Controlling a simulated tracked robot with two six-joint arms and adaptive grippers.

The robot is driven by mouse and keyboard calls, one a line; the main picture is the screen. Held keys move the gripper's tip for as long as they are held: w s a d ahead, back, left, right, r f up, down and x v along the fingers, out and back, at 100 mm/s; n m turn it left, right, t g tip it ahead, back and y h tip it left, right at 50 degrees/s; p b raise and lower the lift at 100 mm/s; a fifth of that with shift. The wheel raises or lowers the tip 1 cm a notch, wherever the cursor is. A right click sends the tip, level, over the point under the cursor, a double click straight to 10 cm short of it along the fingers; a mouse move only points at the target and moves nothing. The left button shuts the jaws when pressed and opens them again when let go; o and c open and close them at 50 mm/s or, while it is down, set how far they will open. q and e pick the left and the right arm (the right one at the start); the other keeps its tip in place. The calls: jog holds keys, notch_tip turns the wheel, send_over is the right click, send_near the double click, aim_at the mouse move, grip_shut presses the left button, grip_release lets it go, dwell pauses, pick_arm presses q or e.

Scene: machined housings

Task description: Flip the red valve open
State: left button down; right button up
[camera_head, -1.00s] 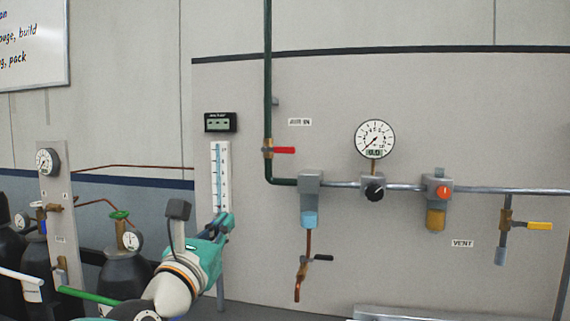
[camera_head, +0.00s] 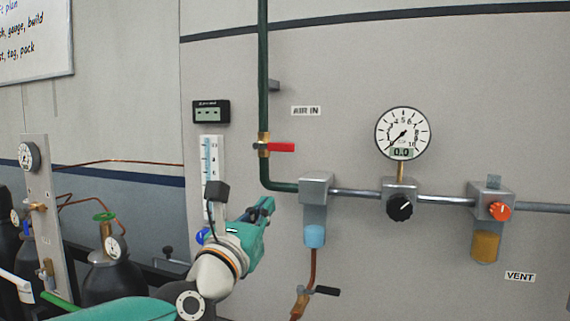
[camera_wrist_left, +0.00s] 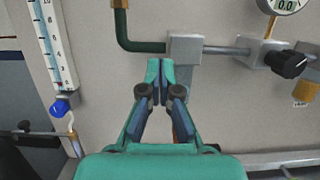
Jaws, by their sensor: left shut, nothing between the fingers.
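The red valve handle (camera_head: 281,147) sticks out to the right from a brass valve body (camera_head: 263,146) on the green vertical pipe (camera_head: 263,70). The handle lies level, across the pipe. My left gripper (camera_head: 266,207) is shut and empty, below the valve and in front of the panel, apart from the handle. In the left wrist view its fingertips (camera_wrist_left: 160,66) are together, just left of the grey filter block (camera_wrist_left: 184,49); the red handle is out of that view. The right gripper is not in view.
A round gauge (camera_head: 403,133) reads 0.0 above a black knob (camera_head: 400,207) on the silver pipe. An orange knob (camera_head: 500,210) is farther right. A black-handled drain valve (camera_head: 325,290) hangs below. Gas cylinders (camera_head: 113,275) stand at the left.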

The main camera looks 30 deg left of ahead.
aim_at(273, 146)
pick_arm(q)
jog(key=w+a+r+p, duration=0.3)
jog(key=w+r+p, duration=0.3)
jog(key=w+p, duration=0.1)
jog(key=shift+x, duration=0.9)
jog(key=shift+w+d, duration=0.1)
jog(key=shift+d, duration=0.1)
jog(key=shift+d, duration=0.15)
jog(key=shift+r+n+y, duration=0.15)
jog(key=shift+n+y, duration=0.15)
jog(key=shift+n, duration=0.1)
